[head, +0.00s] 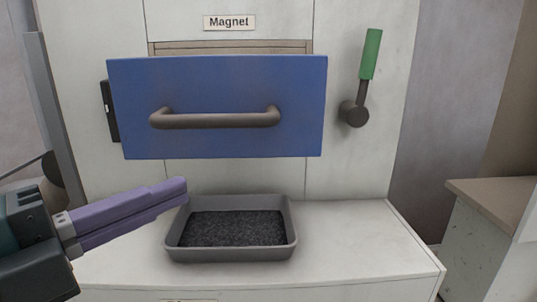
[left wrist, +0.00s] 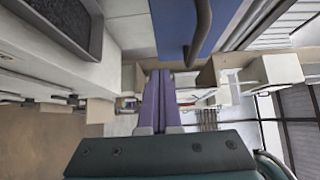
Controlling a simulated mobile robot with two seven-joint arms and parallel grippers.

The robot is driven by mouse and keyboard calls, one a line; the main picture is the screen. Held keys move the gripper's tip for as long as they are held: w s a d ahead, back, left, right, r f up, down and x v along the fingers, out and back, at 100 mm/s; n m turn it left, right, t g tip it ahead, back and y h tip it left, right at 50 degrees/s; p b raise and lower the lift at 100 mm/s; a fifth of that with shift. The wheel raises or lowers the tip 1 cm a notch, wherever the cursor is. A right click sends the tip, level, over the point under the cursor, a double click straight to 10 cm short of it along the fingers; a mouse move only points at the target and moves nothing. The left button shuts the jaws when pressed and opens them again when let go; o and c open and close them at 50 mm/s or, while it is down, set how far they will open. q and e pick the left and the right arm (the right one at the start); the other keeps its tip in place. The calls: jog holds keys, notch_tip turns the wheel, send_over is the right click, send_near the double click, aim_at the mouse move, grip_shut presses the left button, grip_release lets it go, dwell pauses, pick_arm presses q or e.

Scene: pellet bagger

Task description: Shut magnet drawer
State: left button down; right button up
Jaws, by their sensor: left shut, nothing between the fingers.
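The magnet drawer has a blue front (head: 225,85) with a grey-brown bar handle (head: 214,119), under a "Magnet" label (head: 229,22). The front stands out from the white cabinet, with part of the drawer opening showing above it, so the drawer is open. My left gripper (head: 182,188), with purple fingers, is shut and empty. It is below and in front of the drawer front, apart from the handle. In the left wrist view the blue front (left wrist: 178,30) and handle (left wrist: 201,30) are at the top, beyond the fingertips (left wrist: 159,73). My right gripper is not in view.
A grey tray (head: 232,256) of dark pellets stands on the white ledge (head: 345,245) below the drawer. A green-handled lever (head: 371,54) is on the cabinet right of the drawer. A beige-topped counter (head: 495,192) is at the far right. The ledge right of the tray is clear.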

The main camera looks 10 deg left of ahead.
aim_at(209, 106)
pick_arm(q)
jog(key=w, duration=0.2)
jog(key=w+d+p, duration=0.1)
jog(key=w, duration=0.4)
jog(key=shift+w+d, duration=0.35)
jog(key=shift+d, duration=0.05)
jog(key=shift+w+a, duration=0.15)
jog(key=shift+w, duration=0.3)
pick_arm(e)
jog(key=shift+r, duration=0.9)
